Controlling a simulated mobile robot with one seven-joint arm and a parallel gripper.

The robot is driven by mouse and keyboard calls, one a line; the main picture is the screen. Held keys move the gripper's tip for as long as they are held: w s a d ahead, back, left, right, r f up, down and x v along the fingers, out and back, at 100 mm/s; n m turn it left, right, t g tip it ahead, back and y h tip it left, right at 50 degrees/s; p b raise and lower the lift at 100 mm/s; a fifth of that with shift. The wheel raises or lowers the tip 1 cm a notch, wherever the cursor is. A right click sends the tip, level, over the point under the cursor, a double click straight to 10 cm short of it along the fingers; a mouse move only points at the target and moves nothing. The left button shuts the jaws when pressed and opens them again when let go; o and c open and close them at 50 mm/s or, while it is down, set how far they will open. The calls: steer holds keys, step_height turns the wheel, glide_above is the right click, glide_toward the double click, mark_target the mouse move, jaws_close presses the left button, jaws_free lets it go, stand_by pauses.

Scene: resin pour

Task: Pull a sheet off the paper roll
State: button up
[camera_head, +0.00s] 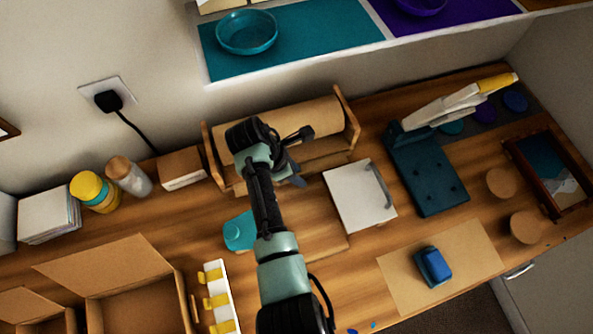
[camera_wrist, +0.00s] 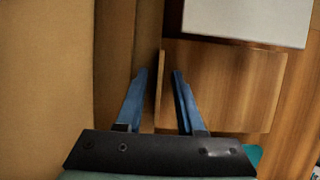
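The paper roll (camera_head: 318,115) is a wide brown cylinder in a wooden holder (camera_head: 349,120) against the back wall. My gripper (camera_head: 297,178) is in front of the roll, pointing down, and my arm covers part of the roll and holder. In the wrist view my gripper (camera_wrist: 160,75) has its two blue fingers apart with nothing held between them. A broad brown surface, apparently the roll (camera_wrist: 45,90), fills the left side there, apart from the fingers. I cannot make out a loose sheet end.
A wooden board (camera_head: 325,228) lies below my gripper. A white panel with a grey handle (camera_head: 350,195) is right of it, and a teal container (camera_head: 240,231) left. A dark teal press (camera_head: 428,175) and a blue block (camera_head: 433,266) on brown paper (camera_head: 475,255) are farther right.

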jaws_close()
stand_by(1.3)
